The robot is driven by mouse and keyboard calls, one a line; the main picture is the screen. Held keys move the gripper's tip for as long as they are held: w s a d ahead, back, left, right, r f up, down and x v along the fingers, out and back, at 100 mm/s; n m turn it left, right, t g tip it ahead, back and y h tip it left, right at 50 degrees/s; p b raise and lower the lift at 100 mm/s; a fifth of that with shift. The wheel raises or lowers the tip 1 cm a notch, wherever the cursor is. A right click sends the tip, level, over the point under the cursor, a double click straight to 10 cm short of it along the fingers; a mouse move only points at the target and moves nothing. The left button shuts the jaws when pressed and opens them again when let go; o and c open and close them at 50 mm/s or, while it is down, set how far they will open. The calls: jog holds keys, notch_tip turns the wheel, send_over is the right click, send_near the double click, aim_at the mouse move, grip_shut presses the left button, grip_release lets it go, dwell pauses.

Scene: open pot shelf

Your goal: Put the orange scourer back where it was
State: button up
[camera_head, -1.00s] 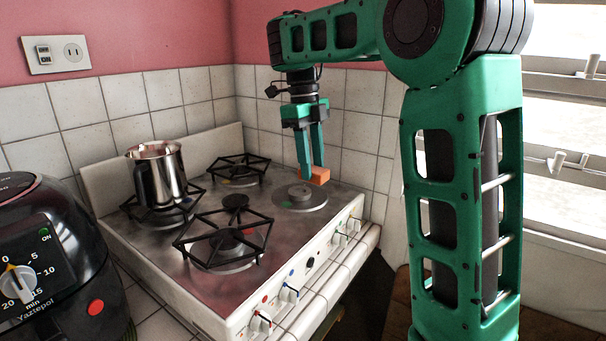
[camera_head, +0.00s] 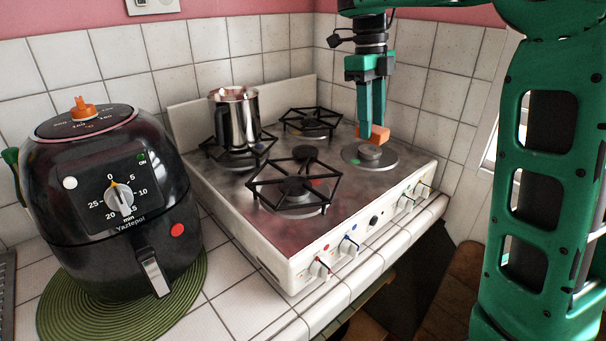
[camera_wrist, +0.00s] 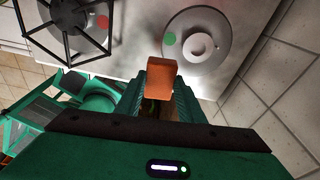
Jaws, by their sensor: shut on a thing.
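The orange scourer (camera_head: 379,134) is a small block held between the fingertips of my gripper (camera_head: 371,138). In the wrist view the scourer (camera_wrist: 162,76) sticks out past the ends of my two green fingers (camera_wrist: 160,92). The bare burner (camera_wrist: 197,47) lies beyond it there, with no grate on it. My gripper is shut on the scourer and points down. The gap between scourer and burner cannot be judged exactly.
A steel pot (camera_head: 238,122) stands on the back left grate. A black grate (camera_head: 293,190) covers the front burner, and another (camera_head: 311,122) stands at the back. A black air fryer (camera_head: 112,200) on a green mat (camera_head: 62,318) stands at left. Tiled walls close off the back.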

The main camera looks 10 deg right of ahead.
jog(key=s+a+r+n, duration=0.2)
jog(key=s+a+n, duration=0.15)
jog(key=a, duration=0.55)
jog(key=s+a+r+n, duration=0.25)
jog(key=s+a, duration=0.25)
jog(key=a, duration=0.4)
jog(key=s+a+r+n, duration=0.2)
jog(key=s+a+r, duration=0.15)
jog(key=a, duration=0.65)
jog(key=shift+t+h, duration=0.4)
jog(key=shift+w+d+f, duration=1.1)
jog(key=shift+d+f, duration=0.4)
jog(key=shift+f, duration=0.45)
jog(key=shift+w+d+f, duration=1.1)
jog(key=shift+d+f, duration=0.35)
jog(key=shift+f, duration=0.55)
jog(key=shift+w+d+f, duration=1.1)
jog(key=shift+d+f, duration=0.4)
jog(key=shift+f, duration=0.45)
jog(key=shift+f, duration=0.3)
jog(key=o, duration=1)
jog(key=shift+r, duration=0.1)
